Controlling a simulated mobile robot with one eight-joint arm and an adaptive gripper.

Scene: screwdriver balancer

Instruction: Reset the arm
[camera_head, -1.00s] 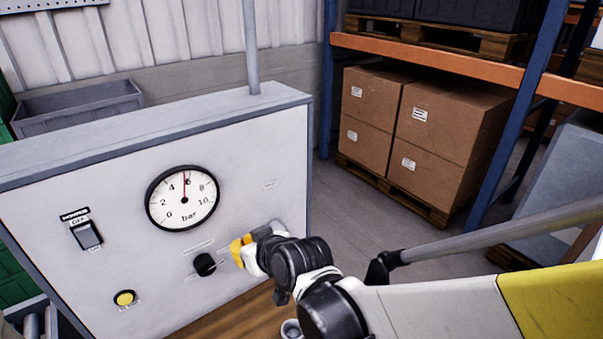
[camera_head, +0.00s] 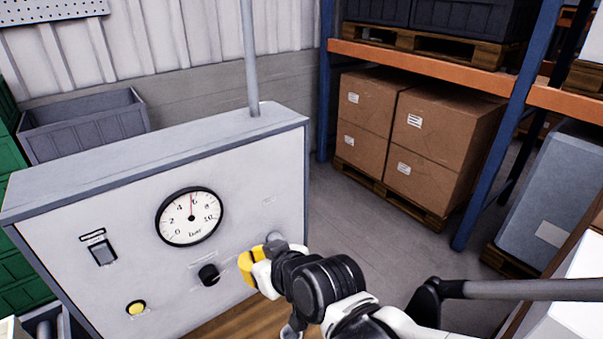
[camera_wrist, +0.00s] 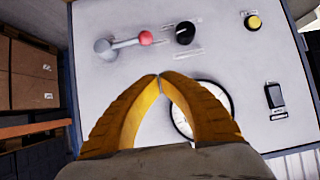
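My gripper (camera_head: 247,266) has yellow fingers and is in front of the lower right of the control panel (camera_head: 260,160), right of the black knob (camera_head: 209,274) in the head view. In the wrist view the fingertips (camera_wrist: 159,78) meet with nothing seen between them. Just beyond them are a grey lever with a red ball end (camera_wrist: 146,38) and the black knob (camera_wrist: 185,32), both apart from the fingers in the picture. In the head view my gripper hides most of the lever. My fingers partly cover the gauge in the wrist view.
The panel carries a round bar gauge (camera_head: 189,217), its needle between 4 and 6, a black switch (camera_head: 103,252) and a yellow button (camera_head: 136,307). Shelving with cardboard boxes (camera_head: 439,138) stands behind on the right. Open floor (camera_head: 350,225) lies between panel and shelving.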

